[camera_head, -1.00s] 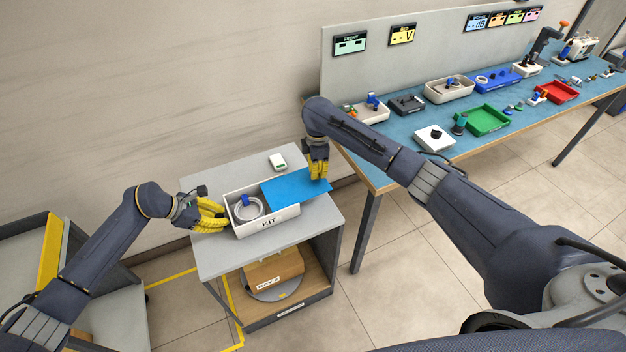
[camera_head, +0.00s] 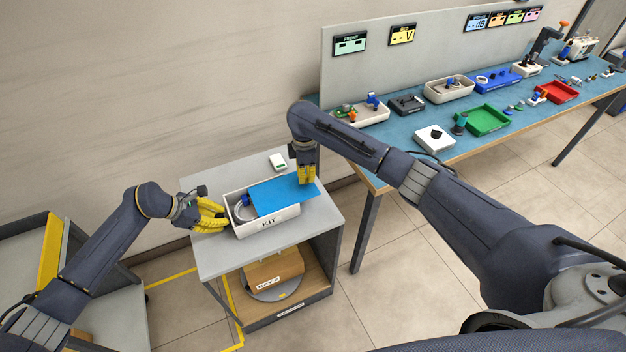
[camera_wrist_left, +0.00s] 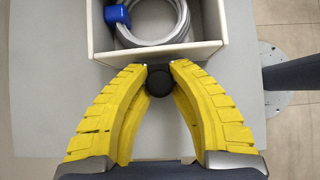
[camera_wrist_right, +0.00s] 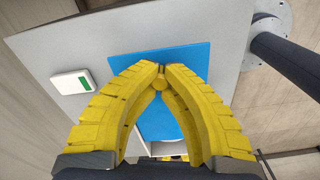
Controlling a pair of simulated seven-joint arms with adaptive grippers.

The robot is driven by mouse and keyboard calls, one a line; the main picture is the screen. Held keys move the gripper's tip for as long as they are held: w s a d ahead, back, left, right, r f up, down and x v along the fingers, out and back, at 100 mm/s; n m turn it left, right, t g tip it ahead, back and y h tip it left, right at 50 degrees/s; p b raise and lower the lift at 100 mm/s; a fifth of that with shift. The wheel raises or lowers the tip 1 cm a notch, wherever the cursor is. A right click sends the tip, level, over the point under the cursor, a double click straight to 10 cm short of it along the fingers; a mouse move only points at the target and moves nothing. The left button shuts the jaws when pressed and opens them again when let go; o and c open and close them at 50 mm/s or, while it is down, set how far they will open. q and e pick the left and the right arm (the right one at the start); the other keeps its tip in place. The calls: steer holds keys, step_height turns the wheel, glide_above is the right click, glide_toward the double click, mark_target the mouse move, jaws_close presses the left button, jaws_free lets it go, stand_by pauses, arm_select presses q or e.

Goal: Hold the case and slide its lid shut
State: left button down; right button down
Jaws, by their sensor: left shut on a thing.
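The white case labelled KIT (camera_head: 268,222) sits on a grey cabinet top, with a coiled grey cable and blue clip (camera_wrist_left: 118,14) inside. Its blue lid (camera_head: 282,194) covers the right part of it and overhangs its right end; the left end is open. My left gripper (camera_head: 224,216) is shut on a dark round knob (camera_wrist_left: 159,82) at the case's left end. My right gripper (camera_head: 306,182) is over the lid's right part.
A small white device with a green display (camera_head: 278,162) lies behind the case on the cabinet top (camera_head: 212,262). A blue-topped workbench (camera_head: 400,152) with trays and tools stands to the right. A brown box (camera_head: 274,269) is on the shelf below.

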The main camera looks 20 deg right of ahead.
mark_target(285, 190)
steer(key=shift+s+a, duration=0.2)
steer(key=shift+a, duration=0.9)
steer(key=shift+s+a, duration=0.15)
steer(key=shift+a, duration=0.95)
steer(key=shift+s+a, duration=0.2)
steer(key=shift+a, duration=1.25)
steer(key=c, duration=1.6)
jaws_free()
steer(key=shift+o, duration=0.4)
steer(key=shift+r, duration=0.1)
steer(key=shift+r, duration=0.3)
step_height(285, 190, up, 11)
